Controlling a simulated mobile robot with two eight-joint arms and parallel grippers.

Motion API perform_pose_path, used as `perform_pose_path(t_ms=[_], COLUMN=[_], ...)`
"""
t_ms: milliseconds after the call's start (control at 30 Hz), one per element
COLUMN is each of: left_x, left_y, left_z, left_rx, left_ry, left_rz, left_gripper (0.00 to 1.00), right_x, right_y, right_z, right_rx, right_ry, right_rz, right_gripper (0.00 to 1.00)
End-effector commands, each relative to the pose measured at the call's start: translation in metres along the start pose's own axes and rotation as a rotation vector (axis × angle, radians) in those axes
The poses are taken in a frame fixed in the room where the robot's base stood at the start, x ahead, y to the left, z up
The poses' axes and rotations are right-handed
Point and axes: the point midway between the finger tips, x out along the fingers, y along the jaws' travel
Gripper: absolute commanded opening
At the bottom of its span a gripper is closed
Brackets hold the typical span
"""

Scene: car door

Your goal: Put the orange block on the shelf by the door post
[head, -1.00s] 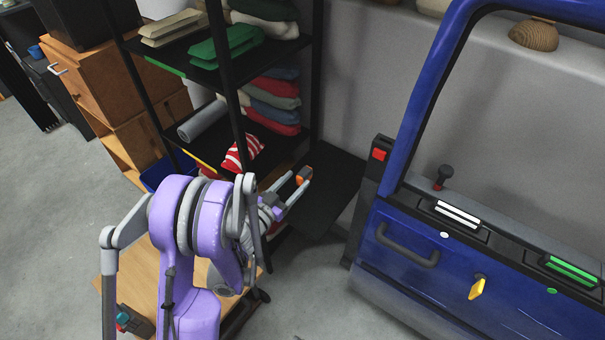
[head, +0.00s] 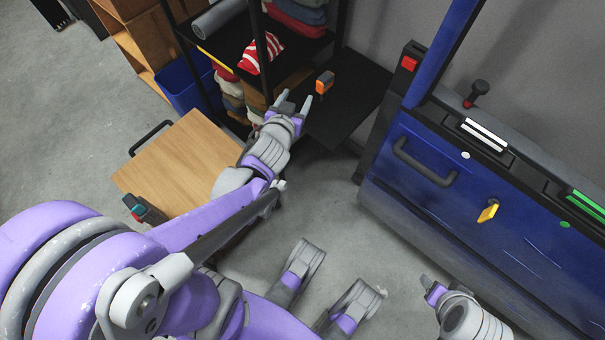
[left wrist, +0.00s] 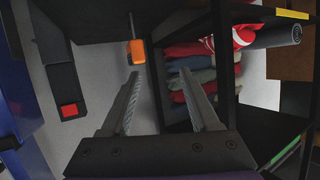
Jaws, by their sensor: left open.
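The orange block (head: 324,82) is a small orange piece with a dark part, at the black shelf (head: 348,104) that juts out beside the dark door post (head: 388,115). My left gripper (head: 295,101) is open and empty, its fingertips just short of the block and apart from it. In the left wrist view the block (left wrist: 137,52) shows beyond the open fingers (left wrist: 166,82), against the dark shelf edge; its exact contact with the shelf is hard to tell. My right gripper (head: 433,285) is low in the head view, partly seen, its opening unclear.
The blue door (head: 450,215) with a yellow tag (head: 488,212) is at right. A wooden board (head: 185,165) and blue bin (head: 188,85) lie left. Floor between is clear.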

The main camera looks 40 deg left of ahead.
Motion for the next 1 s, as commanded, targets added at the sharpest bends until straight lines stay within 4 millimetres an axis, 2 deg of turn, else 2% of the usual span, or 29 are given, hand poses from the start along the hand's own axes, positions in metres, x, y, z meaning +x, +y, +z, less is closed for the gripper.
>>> perform_pose_path(t_ms=[200,300,433,500,600,1000], left_x=[-0.083,-0.126,-0.165,-0.176,-0.182,-0.181], left_y=[0.046,0.064,0.078,0.082,0.083,0.083], left_z=[0.068,0.095,0.115,0.12,0.122,0.122], left_rx=[0.092,0.147,0.198,0.213,0.222,0.22], left_ry=[-0.45,-0.616,-0.75,-0.785,-0.803,-0.801], left_rz=[0.088,0.177,0.273,0.302,0.316,0.313], left_gripper=[0.62,0.62,0.62,0.62,0.62,0.62], right_x=[0.0,0.0,0.0,0.0,0.0,0.0], right_y=[0.0,0.0,0.0,0.0,0.0,0.0], right_z=[0.0,0.0,0.0,0.0,0.0,0.0], right_rx=[0.0,0.0,0.0,0.0,0.0,0.0], right_ry=[0.0,0.0,0.0,0.0,0.0,0.0], right_rz=[0.0,0.0,0.0,0.0,0.0,0.0], right_gripper=[0.62,0.62,0.62,0.62,0.62,0.62])
